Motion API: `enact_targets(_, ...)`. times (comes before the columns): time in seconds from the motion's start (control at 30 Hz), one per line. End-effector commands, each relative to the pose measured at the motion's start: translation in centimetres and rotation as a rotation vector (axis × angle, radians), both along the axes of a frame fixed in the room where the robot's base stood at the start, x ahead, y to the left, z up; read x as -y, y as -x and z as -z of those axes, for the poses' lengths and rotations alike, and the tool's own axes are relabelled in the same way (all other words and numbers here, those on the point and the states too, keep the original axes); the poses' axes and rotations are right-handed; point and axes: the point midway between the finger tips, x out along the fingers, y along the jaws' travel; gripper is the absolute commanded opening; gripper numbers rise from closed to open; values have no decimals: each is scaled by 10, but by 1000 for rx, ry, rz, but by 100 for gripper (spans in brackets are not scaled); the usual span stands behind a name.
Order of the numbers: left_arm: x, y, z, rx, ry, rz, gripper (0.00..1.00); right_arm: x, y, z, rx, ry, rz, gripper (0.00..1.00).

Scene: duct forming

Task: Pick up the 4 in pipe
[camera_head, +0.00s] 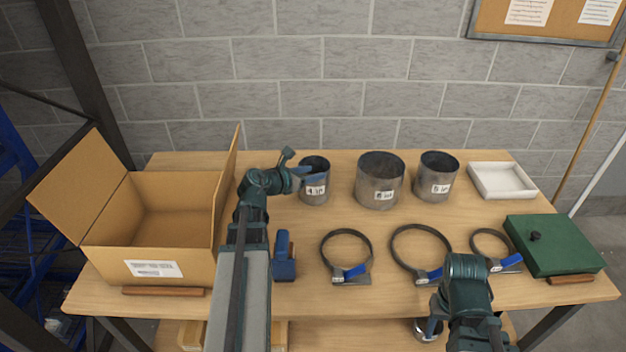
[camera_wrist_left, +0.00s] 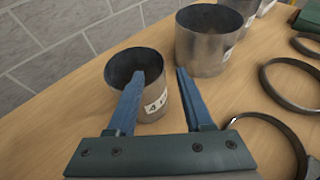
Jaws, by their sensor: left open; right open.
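The 4 in pipe (camera_head: 315,186) is a short grey metal cylinder with a white label, upright on the table at the back, the leftmost of three pipes. It also shows in the left wrist view (camera_wrist_left: 150,102). My left gripper (camera_head: 303,174) is open at the pipe; in the left wrist view (camera_wrist_left: 160,72) one blue finger overlaps the pipe's opening and the other is right of the pipe. I cannot tell whether a finger touches it. My right gripper (camera_head: 432,318) is open near the front edge, its fingers pointing down and mostly hidden by its arm.
The 6 in pipe (camera_head: 380,182) and 5 in pipe (camera_head: 436,178) stand to the right. Several ring clamps (camera_head: 345,232) lie in front. An open cardboard box (camera_head: 150,260) is at left; a white tray (camera_head: 502,181) and green case (camera_head: 555,245) are at right.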

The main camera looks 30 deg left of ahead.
Motion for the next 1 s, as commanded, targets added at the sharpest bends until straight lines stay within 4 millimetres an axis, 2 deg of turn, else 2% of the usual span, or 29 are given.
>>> enact_targets(0.2,3,-19,10,1,1,1,51,0,0,10,0,0,0,50)
enact_targets(0.47,4,-28,15,1,1,0,51,0,0,15,0,0,0,50)
enact_targets(0.77,10,-64,34,1,1,1,51,0,0,34,0,0,0,50)
enact_targets(1.0,11,-65,33,2,1,-1,51,0,0,33,0,0,0,50)
